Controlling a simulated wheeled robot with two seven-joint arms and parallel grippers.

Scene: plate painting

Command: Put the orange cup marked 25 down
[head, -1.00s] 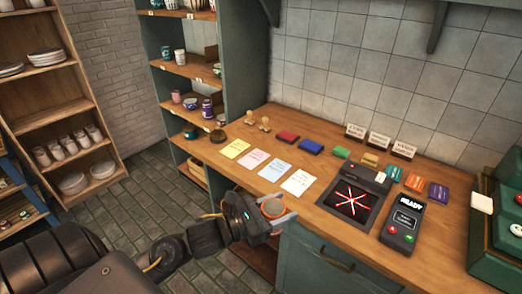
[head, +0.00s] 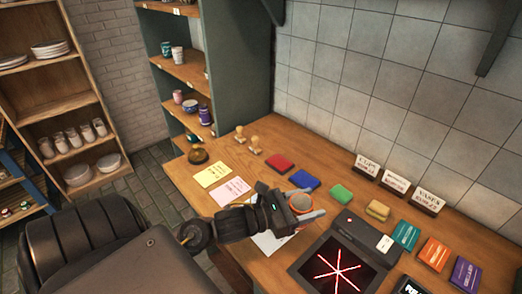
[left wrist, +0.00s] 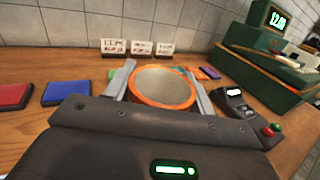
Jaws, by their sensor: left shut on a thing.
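The orange cup (left wrist: 163,86) shows in the left wrist view as a round orange rim with a grey inside, between the two fingers of my left gripper (left wrist: 160,85). In the head view the cup (head: 300,202) is mostly hidden by my left gripper (head: 305,205), which is shut on it above the counter. The cup looks upright. No mark 25 can be read. I cannot tell its gap to the counter. My right gripper is not in view.
A black device with a red-lined screen (head: 342,272) lies right of the cup. Yellow (head: 213,174) and pink (head: 231,191) cards lie left on the wooden counter. Red (head: 280,164) and blue (head: 304,180) pads and small signs (head: 396,182) stand behind. A shelf (head: 180,70) rises at left.

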